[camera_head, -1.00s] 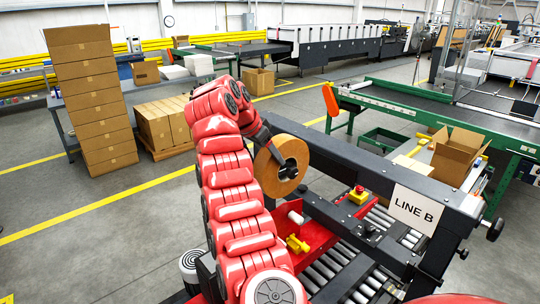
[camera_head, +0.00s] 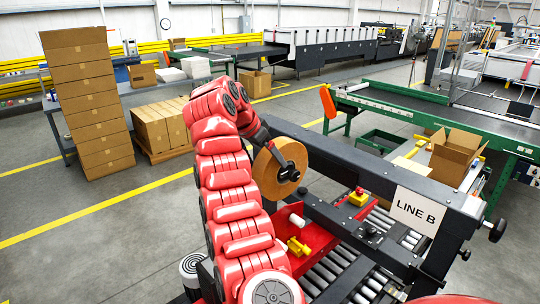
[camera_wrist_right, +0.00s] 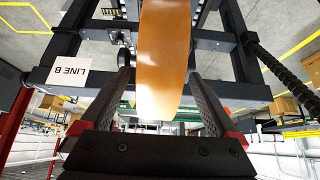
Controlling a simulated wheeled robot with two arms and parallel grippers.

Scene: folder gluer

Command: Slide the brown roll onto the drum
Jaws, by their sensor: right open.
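The brown roll (camera_head: 266,176) stands upright on its edge at the middle of the head view, beside the black frame of the machine. A dark hub-like part (camera_head: 288,172) shows at its centre hole; I cannot tell how far the roll sits on it. My right gripper (camera_head: 262,139) is at the roll's upper left side, partly hidden by my red arm. In the right wrist view, my right gripper (camera_wrist_right: 160,80) is open, with one finger on each side of the roll (camera_wrist_right: 165,50) and visible gaps. My left gripper is out of view.
The black machine frame (camera_head: 345,160) carries a LINE B sign (camera_head: 417,210). Grey rollers (camera_head: 330,265) and a red plate lie below the roll. An open carton (camera_head: 455,155) is at the right, a tall box stack (camera_head: 90,100) at the left.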

